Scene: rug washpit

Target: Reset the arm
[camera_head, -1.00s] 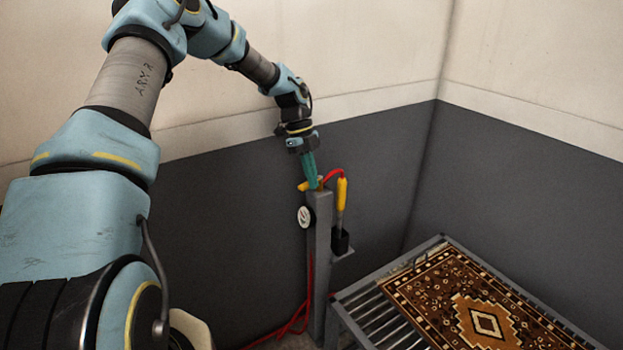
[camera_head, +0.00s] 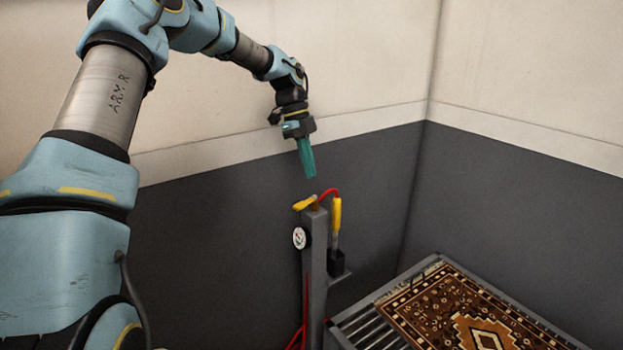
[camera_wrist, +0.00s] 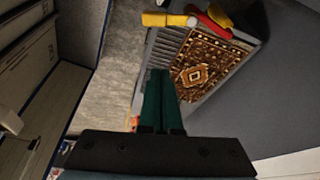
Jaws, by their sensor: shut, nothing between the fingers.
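My gripper (camera_head: 310,177) is shut and empty, its green fingers pointing down. It hangs a short way above the grey post (camera_head: 315,262), apart from it. My arm reaches across from the left. In the wrist view my gripper (camera_wrist: 162,72) shows its two green fingers side by side, with nothing between them.
The post carries a yellow handle (camera_head: 304,203), a round gauge (camera_head: 299,238), a red hose and a yellow-gripped wand (camera_head: 336,216) in a black holder (camera_head: 337,262). A patterned rug (camera_head: 470,318) lies on a slatted rack (camera_head: 362,325) at lower right. Walls stand behind.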

